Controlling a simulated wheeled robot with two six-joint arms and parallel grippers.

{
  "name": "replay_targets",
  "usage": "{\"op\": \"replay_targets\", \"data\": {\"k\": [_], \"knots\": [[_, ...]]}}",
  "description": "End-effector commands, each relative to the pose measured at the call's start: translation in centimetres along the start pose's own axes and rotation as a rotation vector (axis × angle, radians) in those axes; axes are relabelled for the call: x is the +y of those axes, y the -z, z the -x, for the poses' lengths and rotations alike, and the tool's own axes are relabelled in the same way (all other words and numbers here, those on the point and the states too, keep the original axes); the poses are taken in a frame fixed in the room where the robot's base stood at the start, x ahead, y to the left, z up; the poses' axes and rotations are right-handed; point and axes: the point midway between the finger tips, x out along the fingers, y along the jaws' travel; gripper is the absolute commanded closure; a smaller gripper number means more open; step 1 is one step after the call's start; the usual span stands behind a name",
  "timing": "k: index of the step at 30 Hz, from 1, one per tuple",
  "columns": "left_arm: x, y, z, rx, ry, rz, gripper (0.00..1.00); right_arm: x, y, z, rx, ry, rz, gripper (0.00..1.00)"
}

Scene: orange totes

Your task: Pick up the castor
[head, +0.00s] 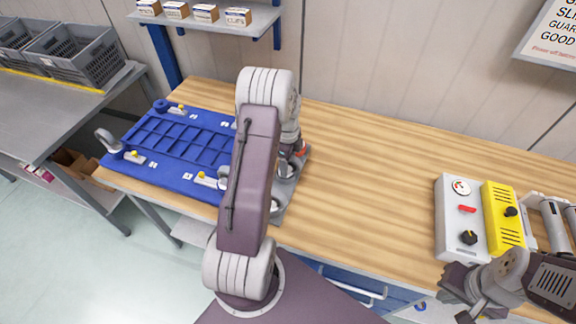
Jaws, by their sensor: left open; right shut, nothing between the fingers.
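A blue frame (170,178) lies on the wooden bench, with yellow-topped fittings near its corners. A grey castor-like wheel (108,140) is at its left corner. A grey tray (284,205) is right of the frame, with rounded castor-like parts (282,168) on it, partly hidden behind my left arm. My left gripper (296,147) is over this tray, pointing down, open and mostly hidden by its own arm. My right gripper (462,297) is shut and empty at the lower right, by the bench's front edge, away from the tray.
A grey and yellow control box (480,217) stands at the bench's right. The middle of the wooden bench (370,180) is clear. Small boxes (205,13) sit on a shelf behind. Grey crates (75,52) stand on a side table at left.

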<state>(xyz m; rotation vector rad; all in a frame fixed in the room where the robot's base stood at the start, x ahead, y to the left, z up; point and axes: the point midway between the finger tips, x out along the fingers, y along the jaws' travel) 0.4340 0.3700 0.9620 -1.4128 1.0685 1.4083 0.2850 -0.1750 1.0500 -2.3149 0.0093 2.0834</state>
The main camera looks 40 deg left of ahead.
Motion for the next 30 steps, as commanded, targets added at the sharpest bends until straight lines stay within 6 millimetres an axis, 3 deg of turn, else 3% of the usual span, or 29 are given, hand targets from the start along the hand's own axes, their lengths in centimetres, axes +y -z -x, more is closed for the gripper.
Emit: {"op": "replay_targets", "data": {"k": [3,9,15,16,26,30], "knots": [[0.0,0.0,-1.0,0.0,0.0,0.0,0.42,0.0,0.0,0.2,0.0,0.0,0.0,1.0],[0.0,0.0,-1.1,0.0,0.001,-0.001,0.42,0.0,0.0,0.1,0.0,0.0,0.0,1.0],[0.0,0.0,-1.1,0.0,0.001,-0.001,0.97,0.0,0.0,0.1,0.0,0.0,0.0,1.0],[0.0,0.0,-1.1,0.0,0.001,-0.001,1.0,0.0,0.0,0.1,0.0,0.0,0.0,1.0],[-0.1,0.0,-1.0,0.0,0.003,-0.001,1.0,0.0,0.0,0.1,0.0,0.0,0.0,1.0],[-0.2,0.0,-0.1,-0.001,0.006,-0.001,1.0,0.0,0.0,-0.2,0.0,0.0,0.0,1.0]]}}
